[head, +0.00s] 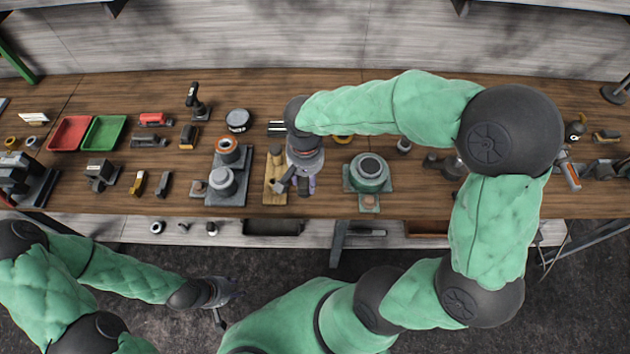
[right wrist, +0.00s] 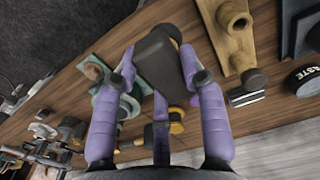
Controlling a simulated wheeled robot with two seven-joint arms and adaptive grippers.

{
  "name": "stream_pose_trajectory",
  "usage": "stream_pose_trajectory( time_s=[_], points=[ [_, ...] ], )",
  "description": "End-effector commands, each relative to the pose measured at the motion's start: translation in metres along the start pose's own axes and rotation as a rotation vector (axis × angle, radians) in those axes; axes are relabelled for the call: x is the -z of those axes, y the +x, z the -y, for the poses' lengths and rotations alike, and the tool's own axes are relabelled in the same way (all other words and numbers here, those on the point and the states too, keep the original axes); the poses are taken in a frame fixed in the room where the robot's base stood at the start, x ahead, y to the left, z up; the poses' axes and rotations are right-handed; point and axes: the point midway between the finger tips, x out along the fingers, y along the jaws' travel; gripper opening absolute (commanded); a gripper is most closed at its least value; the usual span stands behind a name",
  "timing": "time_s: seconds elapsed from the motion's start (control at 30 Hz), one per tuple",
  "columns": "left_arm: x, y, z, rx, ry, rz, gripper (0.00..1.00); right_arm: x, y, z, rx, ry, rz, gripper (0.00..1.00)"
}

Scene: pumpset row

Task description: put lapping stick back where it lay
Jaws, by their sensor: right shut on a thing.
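My right gripper (head: 301,184) is over the workbench, just right of a wooden block with pegs (head: 270,188). In the right wrist view its purple fingers (right wrist: 158,66) are shut on a dark flat bar (right wrist: 158,62), which appears to be the lapping stick. The bar is tilted across the fingers, and its lower part is hidden among them. In the head view the gripper mostly hides the bar. The wooden block shows at the top right of the wrist view (right wrist: 232,32). My left gripper (head: 224,294) is low, in front of the bench; its jaws are unclear.
A green flanged part (head: 369,172) stands right of the right gripper. A grey fixture with round parts (head: 222,182) stands on the left. Red (head: 70,133) and green (head: 103,132) trays lie farther left. The front bench edge near the gripper is mostly clear.

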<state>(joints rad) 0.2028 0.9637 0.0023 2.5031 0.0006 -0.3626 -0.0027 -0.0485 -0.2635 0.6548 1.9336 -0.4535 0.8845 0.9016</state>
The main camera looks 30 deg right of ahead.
Motion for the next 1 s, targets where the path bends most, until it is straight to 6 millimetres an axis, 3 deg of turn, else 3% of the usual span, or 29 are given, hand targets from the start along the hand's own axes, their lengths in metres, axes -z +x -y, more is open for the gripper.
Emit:
stream_pose_trajectory(
  time_s=[0.1,0.3,0.57,0.8,1.0],
  points=[
    [0.0,0.006,0.002,0.0,0.0,0.0,0.4,0.016,0.023,-0.008,-0.002,0.003,0.003,0.05],
    [0.0,0.01,0.004,0.0,0.0,0.0,0.4,0.035,0.046,-0.015,0.0,0.001,0.001,0.05],
    [0.0,0.013,0.004,0.0,0.0,0.0,0.4,0.044,0.058,-0.019,-0.001,0.0,0.0,0.05],
    [0.001,0.019,0.007,0.0,0.0,0.0,0.4,0.046,0.089,-0.021,-0.001,-0.001,0.001,0.05],
    [0.001,0.019,0.007,0.0,0.0,0.0,0.4,0.046,0.09,-0.02,0.001,-0.002,-0.002,0.05]
  ],
)
